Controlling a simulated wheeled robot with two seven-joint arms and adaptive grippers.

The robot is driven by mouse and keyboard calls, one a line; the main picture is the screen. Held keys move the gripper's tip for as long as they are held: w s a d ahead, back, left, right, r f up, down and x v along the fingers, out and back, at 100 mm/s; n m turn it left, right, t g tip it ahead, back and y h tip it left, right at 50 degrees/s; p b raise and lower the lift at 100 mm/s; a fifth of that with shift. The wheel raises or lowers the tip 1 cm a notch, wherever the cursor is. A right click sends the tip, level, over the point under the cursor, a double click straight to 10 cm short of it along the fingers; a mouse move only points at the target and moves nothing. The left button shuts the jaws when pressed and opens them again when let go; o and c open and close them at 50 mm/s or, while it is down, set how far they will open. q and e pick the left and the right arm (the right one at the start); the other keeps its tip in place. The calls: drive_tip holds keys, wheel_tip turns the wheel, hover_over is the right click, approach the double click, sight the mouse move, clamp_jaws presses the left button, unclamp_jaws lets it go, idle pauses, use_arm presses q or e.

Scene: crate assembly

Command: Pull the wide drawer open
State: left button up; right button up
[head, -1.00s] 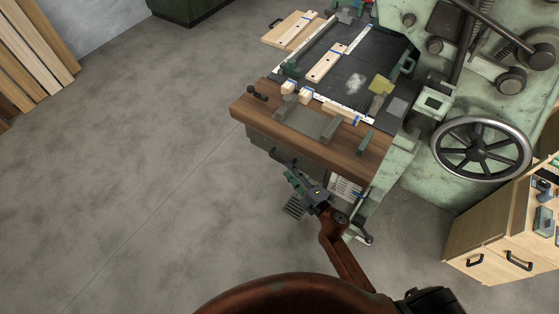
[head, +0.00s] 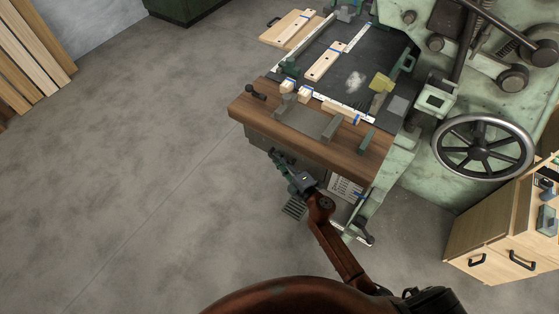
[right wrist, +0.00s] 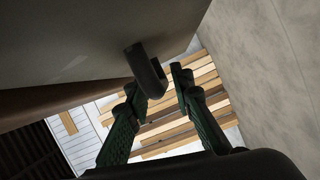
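The wide drawer's grey front (head: 258,142) sits under the wooden edge of the machine table and looks shut. It fills the upper left of the right wrist view (right wrist: 70,45). Its dark curved handle (right wrist: 147,72) sticks out from that front. My right gripper (head: 277,158) is at the drawer front below the table edge. In the right wrist view its two green fingers (right wrist: 156,82) are apart, with the handle close to the left fingertip. I cannot tell whether they touch. The handle is hard to make out in the head view. My left gripper is not in view.
The wooden table edge (head: 310,133) overhangs the drawer. Wooden pieces and strips lie on the dark table top (head: 350,62). A handwheel (head: 482,148) and a wooden cabinet (head: 490,250) stand to the right. The concrete floor (head: 130,180) at left is clear.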

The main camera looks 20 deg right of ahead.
clamp_jaws()
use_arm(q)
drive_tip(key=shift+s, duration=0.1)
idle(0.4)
